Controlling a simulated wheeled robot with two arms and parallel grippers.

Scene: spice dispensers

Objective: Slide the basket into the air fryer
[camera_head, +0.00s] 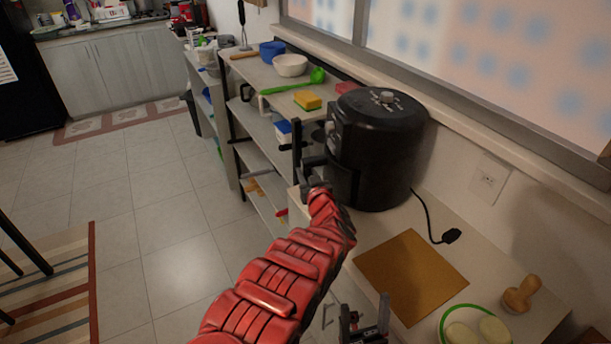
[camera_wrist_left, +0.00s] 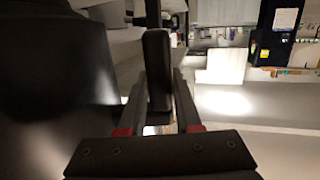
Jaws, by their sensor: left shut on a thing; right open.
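The black air fryer (camera_head: 385,150) stands upright on the counter by the window, its front facing left. My left gripper (camera_head: 308,168) is at its lower front. In the left wrist view, my left gripper (camera_wrist_left: 158,110) is shut on the black basket handle (camera_wrist_left: 157,70), which lies between its two fingers. A large dark surface, the fryer or basket front, fills the left of that view. The basket body is mostly hidden, and I cannot tell how far in it sits. My right gripper (camera_head: 364,326) is open and empty low at the bottom edge, beside the counter.
A brown board (camera_head: 411,276) lies right of the fryer, with a black plug and cord (camera_head: 450,236) behind it. A green-rimmed plate (camera_head: 447,321) and a wooden item (camera_head: 521,294) are at the right. Shelves (camera_head: 262,127) with a yellow sponge (camera_head: 307,100) and bowls stand beyond the fryer.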

